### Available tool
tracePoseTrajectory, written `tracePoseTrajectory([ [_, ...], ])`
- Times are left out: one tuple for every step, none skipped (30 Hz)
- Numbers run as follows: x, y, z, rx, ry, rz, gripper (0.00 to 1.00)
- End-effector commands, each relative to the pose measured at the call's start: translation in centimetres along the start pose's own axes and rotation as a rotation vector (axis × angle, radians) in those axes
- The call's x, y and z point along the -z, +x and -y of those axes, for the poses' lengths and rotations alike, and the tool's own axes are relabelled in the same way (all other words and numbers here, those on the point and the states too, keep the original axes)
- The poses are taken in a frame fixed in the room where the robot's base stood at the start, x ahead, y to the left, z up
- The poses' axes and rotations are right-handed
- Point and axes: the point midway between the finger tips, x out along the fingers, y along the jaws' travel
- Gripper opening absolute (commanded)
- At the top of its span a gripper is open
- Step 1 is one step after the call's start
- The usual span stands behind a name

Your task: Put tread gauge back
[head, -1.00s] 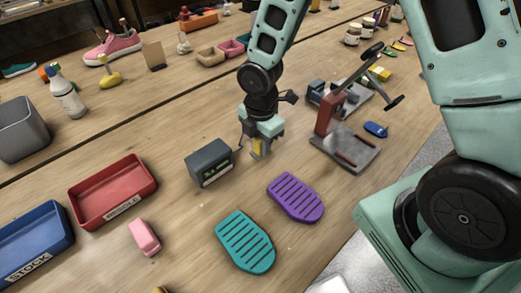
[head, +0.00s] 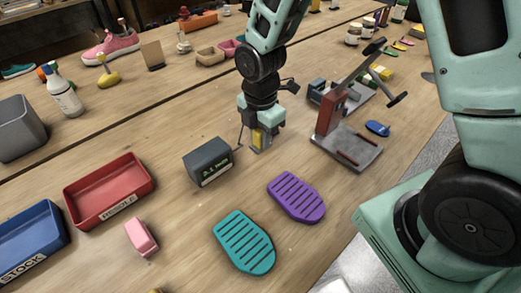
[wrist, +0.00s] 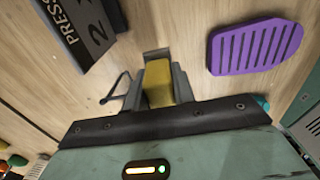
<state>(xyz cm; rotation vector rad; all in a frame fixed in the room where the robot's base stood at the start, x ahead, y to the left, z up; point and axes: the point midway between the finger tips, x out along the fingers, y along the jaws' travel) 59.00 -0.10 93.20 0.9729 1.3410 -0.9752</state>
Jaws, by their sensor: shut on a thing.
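My gripper (head: 260,142) points down just above the wooden table, shut on a yellow block-like piece (head: 258,137), which I take to be the tread gauge. In the wrist view the yellow piece (wrist: 158,84) sits between the grey fingers; its lower end is hidden. A thin dark bent wire or hook (wrist: 116,88) stands between the box and the gripper.
A purple sole (head: 296,198) and a teal sole (head: 244,242) lie in front. A red and grey press-like stand (head: 342,140) is to the right, with a blue object (head: 378,128) beside it. A red tray (head: 110,190) and pink block (head: 140,237) lie left.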

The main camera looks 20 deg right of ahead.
Motion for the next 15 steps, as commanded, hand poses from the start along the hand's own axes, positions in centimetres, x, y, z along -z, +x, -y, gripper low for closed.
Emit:
tracePoseTrajectory([
  [0.1,0.5,0.0,0.002,-0.001,0.0,0.0],
  [0.1,0.7,0.0,0.001,-0.001,-0.001,0.0],
  [0.1,1.0,0.0,0.001,-0.001,-0.001,0.0],
  [0.1,1.4,0.0,0.003,0.0,-0.001,0.0],
  [0.1,1.8,0.1,0.003,0.0,-0.001,0.0],
  [0.0,2.4,0.1,0.003,0.001,0.0,0.0],
  [0.0,2.9,0.1,0.005,0.001,0.0,0.0],
  [0.0,3.3,0.1,0.003,0.001,0.0,0.0],
  [0.1,3.9,0.1,0.004,0.0,-0.001,0.0],
  [0.1,4.2,0.0,0.003,0.0,-0.001,0.0],
  [0.1,4.5,0.0,0.002,-0.001,-0.001,0.0],
  [0.1,4.8,0.0,0.002,-0.001,0.0,0.0],
  [0.1,4.9,0.0,0.001,-0.001,0.0,0.0],
  [0.1,4.9,0.0,0.0,-0.001,0.0,0.0],
  [0.0,4.9,0.0,-0.001,0.0,0.0,0.0],
])
